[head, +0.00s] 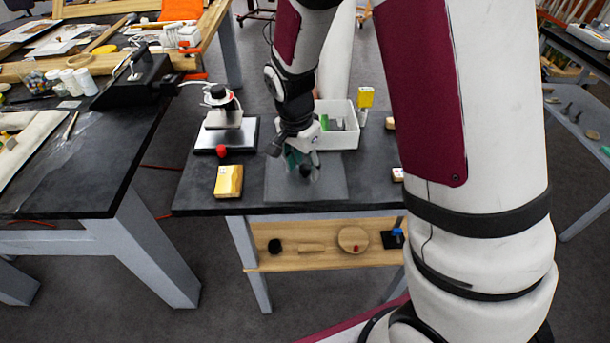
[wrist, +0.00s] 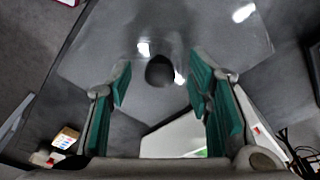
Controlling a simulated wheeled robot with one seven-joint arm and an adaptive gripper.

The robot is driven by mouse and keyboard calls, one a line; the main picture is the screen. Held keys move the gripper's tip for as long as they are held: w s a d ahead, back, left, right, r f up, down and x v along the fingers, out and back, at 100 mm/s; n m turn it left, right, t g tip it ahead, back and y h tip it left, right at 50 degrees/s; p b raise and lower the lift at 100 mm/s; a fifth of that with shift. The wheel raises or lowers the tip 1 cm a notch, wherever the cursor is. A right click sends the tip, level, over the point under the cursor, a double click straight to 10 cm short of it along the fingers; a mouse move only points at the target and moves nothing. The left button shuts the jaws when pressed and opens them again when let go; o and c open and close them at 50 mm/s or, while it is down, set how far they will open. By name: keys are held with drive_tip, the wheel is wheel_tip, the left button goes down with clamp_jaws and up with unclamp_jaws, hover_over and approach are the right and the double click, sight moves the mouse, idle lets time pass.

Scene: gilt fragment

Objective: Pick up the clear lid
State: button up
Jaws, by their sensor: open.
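The clear lid (head: 335,188) is a see-through, greyish rectangle with a dark round knob on the dark table, near its front edge. In the wrist view the clear lid (wrist: 100,50) fills the upper middle, with bright reflections around its black knob (wrist: 160,71). My gripper (head: 301,165) points down over the lid at the knob. In the wrist view my gripper (wrist: 160,78) has its green-padded fingers apart, one on each side of the knob, with visible gaps. I cannot tell the exact height of the fingertips over the lid.
A white bin (head: 340,135) with green and grey items stands behind my gripper. A yellow block (head: 228,181) lies left of the lid, and a device with a red knob (head: 222,151) stands behind that block. Small blocks lie at right.

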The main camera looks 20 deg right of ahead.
clamp_jaws()
drive_tip(key=shift+r, duration=0.1)
